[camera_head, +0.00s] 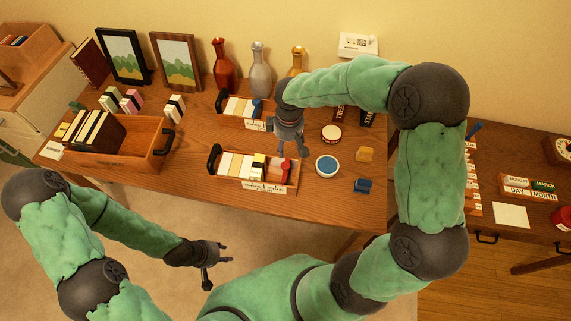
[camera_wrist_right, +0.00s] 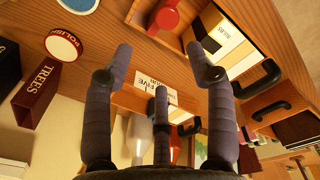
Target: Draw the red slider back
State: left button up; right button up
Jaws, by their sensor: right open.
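The red slider (camera_head: 274,168) sits at the right end of the card row in the front wooden box (camera_head: 292,188). In the right wrist view the red slider (camera_wrist_right: 166,16) is at the top, beyond the fingertips, with a round knob-like end. My right gripper (camera_head: 291,150) is above the box's back right part, apart from the slider; its spread fingers also show in the right wrist view (camera_wrist_right: 160,62). It is open and empty. My left gripper (camera_head: 219,268) is open and empty in front of the desk, far from the box.
A back card box (camera_head: 222,122) stands behind the front one. Round tins (camera_head: 327,166) and small yellow and blue blocks (camera_head: 363,185) lie to the right. A wooden crate of books (camera_head: 146,157) is at left. Vases (camera_head: 224,72) stand at the back. The desk's front strip is clear.

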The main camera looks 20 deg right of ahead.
aim_at(286, 165)
jog(key=shift+g, duration=0.4)
jog(key=f, duration=0.3)
jog(key=f+b, duration=0.1)
jog(key=f, duration=0.2)
jog(key=a+f+b, duration=0.1)
jog(key=f, duration=0.3)
jog(key=shift+s, duration=0.35)
